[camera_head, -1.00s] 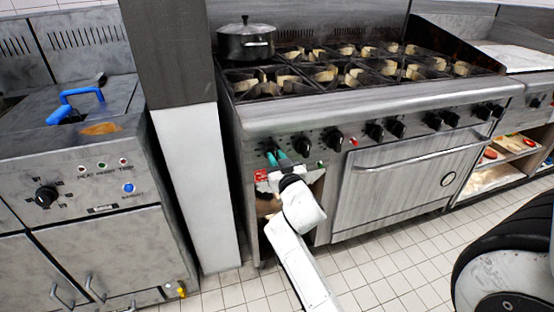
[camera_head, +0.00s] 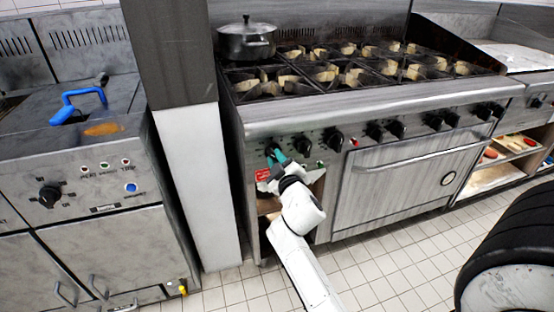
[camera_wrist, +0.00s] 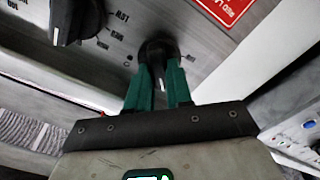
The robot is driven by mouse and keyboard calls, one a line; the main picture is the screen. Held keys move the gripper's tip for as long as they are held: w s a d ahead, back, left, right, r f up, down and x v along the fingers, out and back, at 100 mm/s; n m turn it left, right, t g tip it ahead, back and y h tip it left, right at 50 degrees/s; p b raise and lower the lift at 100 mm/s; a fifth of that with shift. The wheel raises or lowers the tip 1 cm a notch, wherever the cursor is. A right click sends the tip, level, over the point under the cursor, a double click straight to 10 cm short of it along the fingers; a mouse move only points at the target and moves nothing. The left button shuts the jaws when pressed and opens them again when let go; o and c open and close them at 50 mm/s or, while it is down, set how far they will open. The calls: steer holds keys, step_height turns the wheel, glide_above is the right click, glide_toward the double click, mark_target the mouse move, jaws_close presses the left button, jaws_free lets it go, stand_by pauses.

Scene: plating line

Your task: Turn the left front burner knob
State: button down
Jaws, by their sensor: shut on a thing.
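The left front burner knob (camera_head: 271,149) is the black leftmost knob on the range's control panel (camera_head: 310,125). My gripper (camera_head: 276,155) reaches it from below and in front, its teal fingers at the knob. In the wrist view the black knob (camera_wrist: 156,50) shows beyond and between the two green fingers (camera_wrist: 158,75). The fingers are shut on its raised grip, one on each side. Their tips hide part of the grip.
Another black knob (camera_wrist: 75,18) with printed marks sits beside it in the wrist view. More knobs (camera_head: 333,139) run right along the panel. A red label (camera_wrist: 228,8) is close by. A lidded pot (camera_head: 247,41) stands on the back left burner. A pillar (camera_head: 196,180) stands left of the range.

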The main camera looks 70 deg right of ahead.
steer(key=shift+n, duration=0.3)
steer(key=c, duration=1)
jaws_free()
steer(key=shift+a, duration=0.15)
steer(key=b+v, duration=0.2)
steer(key=v, duration=0.8)
steer(key=shift+s+a, duration=0.2)
steer(key=shift+f, duration=0.1)
